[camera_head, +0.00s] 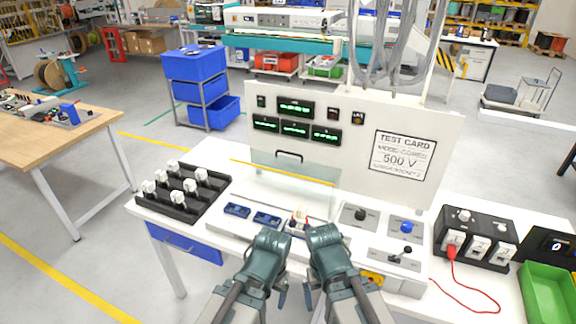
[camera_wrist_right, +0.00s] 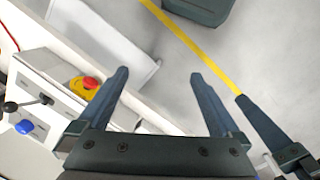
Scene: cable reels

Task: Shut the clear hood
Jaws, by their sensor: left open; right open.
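The clear hood (camera_head: 312,168) is a see-through panel at the back of the white test bench, in front of the upright instrument panel. A dark handle (camera_head: 289,156) shows near its top, and the hood looks raised. A yellow strip crosses at its level. Below it is the fixture with blue sockets (camera_head: 267,219) and a small white-and-red part (camera_head: 298,220). My left gripper (camera_head: 281,292) and right gripper (camera_head: 310,292) are side by side at the bench's front edge, both open, empty and apart from the hood. The right gripper's fingers (camera_wrist_right: 160,76) point down past the bench over the floor.
A black tray of white plugs (camera_head: 178,192) stands left of the fixture. Right are a control box with a lever (camera_head: 402,253), a black socket box (camera_head: 476,240) with a red lead, and a green bin (camera_head: 550,292). Grey cables (camera_head: 385,45) hang above the instrument panel.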

